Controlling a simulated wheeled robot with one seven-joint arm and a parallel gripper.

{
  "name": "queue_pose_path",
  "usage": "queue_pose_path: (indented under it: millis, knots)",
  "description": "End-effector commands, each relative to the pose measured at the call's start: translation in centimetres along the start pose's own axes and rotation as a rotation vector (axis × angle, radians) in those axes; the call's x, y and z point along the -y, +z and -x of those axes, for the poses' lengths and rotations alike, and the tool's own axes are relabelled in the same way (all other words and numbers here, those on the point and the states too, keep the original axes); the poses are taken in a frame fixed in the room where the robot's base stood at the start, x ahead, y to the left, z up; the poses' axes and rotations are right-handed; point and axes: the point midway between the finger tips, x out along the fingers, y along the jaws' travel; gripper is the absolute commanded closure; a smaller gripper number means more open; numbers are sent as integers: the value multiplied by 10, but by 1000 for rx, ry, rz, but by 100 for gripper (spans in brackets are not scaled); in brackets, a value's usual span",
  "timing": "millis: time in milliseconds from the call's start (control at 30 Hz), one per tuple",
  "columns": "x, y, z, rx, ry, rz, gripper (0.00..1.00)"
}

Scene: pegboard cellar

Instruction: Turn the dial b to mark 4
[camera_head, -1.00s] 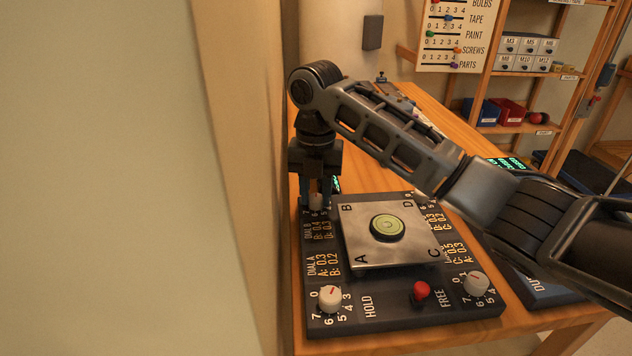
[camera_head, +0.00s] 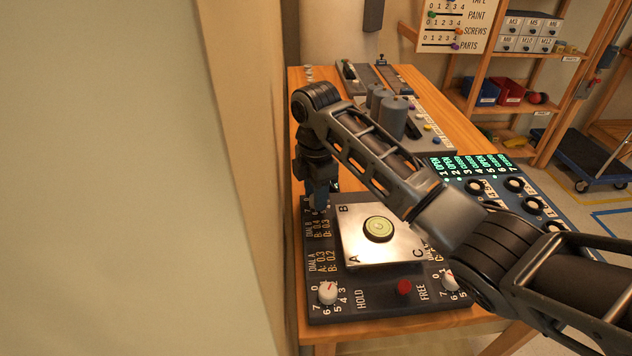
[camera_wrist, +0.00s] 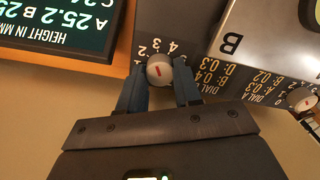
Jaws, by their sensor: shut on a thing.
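Dial b (camera_wrist: 159,71) is a small pale round knob with a short red line, on the dark board (camera_head: 380,311). In the wrist view its numerals 2, 3 and 4 show above it. The red line is tilted; which numeral it points at is hard to tell. My gripper (camera_wrist: 160,84) has one finger on each side of the knob and is shut on it. In the head view my gripper (camera_head: 318,197) is at the board's far left corner and mostly hides dial b.
A metal plate (camera_head: 360,250) lettered A, B, C with a round green level (camera_head: 379,229) sits beside dial b. A wall stands close on the left. A lit display (camera_wrist: 60,25) is near the gripper.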

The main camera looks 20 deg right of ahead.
Motion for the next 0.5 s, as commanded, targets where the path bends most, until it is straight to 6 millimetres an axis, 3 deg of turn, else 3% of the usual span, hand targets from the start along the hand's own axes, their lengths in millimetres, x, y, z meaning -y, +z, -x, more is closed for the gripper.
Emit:
queue_pose_path:
  millis: [500]
  knots:
    - [0, 0, 2, 0, -1, -483, 97]
